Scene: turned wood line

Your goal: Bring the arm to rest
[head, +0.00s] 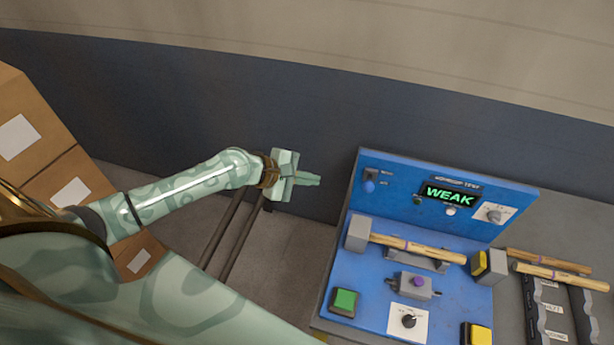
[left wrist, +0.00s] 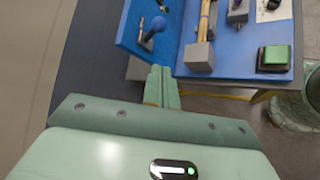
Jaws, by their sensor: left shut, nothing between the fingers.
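My left arm reaches in from the left in the head view. Its gripper (head: 308,179) is shut and empty, held in the air left of the blue test station (head: 375,265). In the left wrist view the closed fingers (left wrist: 161,88) point toward the station's near edge, apart from it. A second pale green arm link of mine crosses the bottom left of the head view. My right gripper does not show.
The station has a screen reading WEAK (head: 450,195), a green button (head: 344,301) and a wooden rod (head: 415,244) lying across it. More rods (head: 550,262) lie by dark labelled bins at right. Cardboard boxes (head: 40,150) stand at left. Open floor lies between.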

